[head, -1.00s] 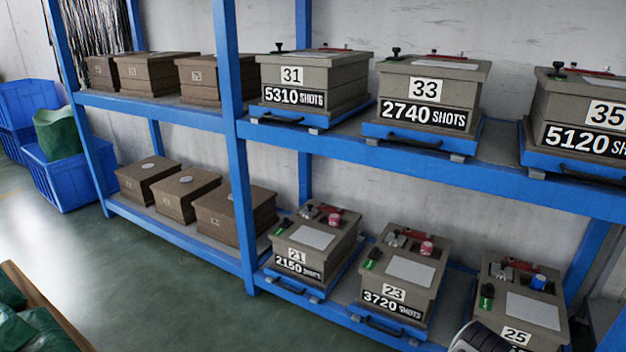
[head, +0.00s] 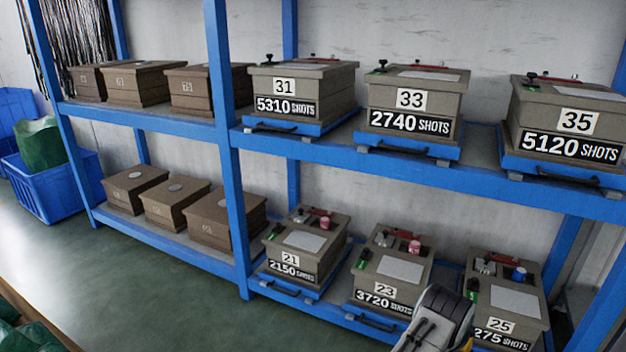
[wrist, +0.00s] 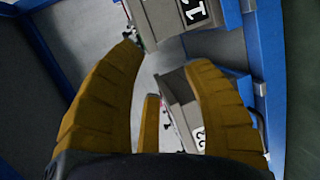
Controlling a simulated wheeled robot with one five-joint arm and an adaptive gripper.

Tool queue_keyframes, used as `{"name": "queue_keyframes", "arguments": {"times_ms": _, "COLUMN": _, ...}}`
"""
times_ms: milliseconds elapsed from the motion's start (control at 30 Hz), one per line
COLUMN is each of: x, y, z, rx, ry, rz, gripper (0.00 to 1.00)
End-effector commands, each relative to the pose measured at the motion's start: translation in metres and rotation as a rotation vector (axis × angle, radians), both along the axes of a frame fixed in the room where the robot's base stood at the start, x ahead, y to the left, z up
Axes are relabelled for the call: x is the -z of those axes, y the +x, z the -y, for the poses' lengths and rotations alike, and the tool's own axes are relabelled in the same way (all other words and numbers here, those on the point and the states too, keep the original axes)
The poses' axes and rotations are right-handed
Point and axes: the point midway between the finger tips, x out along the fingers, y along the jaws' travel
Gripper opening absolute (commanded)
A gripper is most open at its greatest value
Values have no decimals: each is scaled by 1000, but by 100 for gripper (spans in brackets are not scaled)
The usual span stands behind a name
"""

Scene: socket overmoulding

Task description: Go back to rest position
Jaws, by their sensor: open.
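Grey-brown mould boxes show beyond the fingers, one at the top (wrist: 165,14) and one lower down (wrist: 180,95), partly hidden by the right finger. In the head view a grey and black part of my arm (head: 440,318) rises at the bottom right, in front of the lower shelf and overlapping box 25 (head: 512,300).
A blue rack (head: 228,150) holds boxes 31 (head: 300,75), 33 (head: 415,88) and 35 (head: 575,95) above. Boxes 21 (head: 300,250) and 23 (head: 392,275) stand below. Plain brown boxes (head: 140,85) fill the left bays. Blue bins (head: 50,190) stand left. Floor (head: 130,270) is clear.

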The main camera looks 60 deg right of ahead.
Motion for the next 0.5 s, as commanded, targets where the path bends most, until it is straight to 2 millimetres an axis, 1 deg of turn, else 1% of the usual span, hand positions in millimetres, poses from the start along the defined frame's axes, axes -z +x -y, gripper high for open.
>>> {"name": "queue_keyframes", "arguments": {"times_ms": 33, "x": -19, "y": 14, "z": 5, "rx": -21, "ry": 5, "rz": 17, "gripper": 45}}
{"name": "queue_keyframes", "arguments": {"times_ms": 167, "x": -56, "y": 55, "z": 14, "rx": -73, "ry": 38, "rz": 78, "gripper": 45}}
{"name": "queue_keyframes", "arguments": {"times_ms": 267, "x": -98, "y": 101, "z": 18, "rx": -126, "ry": 77, "rz": 140, "gripper": 45}}
{"name": "queue_keyframes", "arguments": {"times_ms": 300, "x": -116, "y": 121, "z": 17, "rx": -149, "ry": 98, "rz": 168, "gripper": 45}}
{"name": "queue_keyframes", "arguments": {"times_ms": 367, "x": -143, "y": 152, "z": 14, "rx": -182, "ry": 133, "rz": 208, "gripper": 45}}
{"name": "queue_keyframes", "arguments": {"times_ms": 400, "x": -160, "y": 173, "z": 10, "rx": -204, "ry": 155, "rz": 234, "gripper": 45}}
{"name": "queue_keyframes", "arguments": {"times_ms": 467, "x": -186, "y": 203, "z": 1, "rx": -233, "ry": 193, "rz": 271, "gripper": 45}}
{"name": "queue_keyframes", "arguments": {"times_ms": 500, "x": -203, "y": 222, "z": -6, "rx": -253, "ry": 219, "rz": 295, "gripper": 45}}
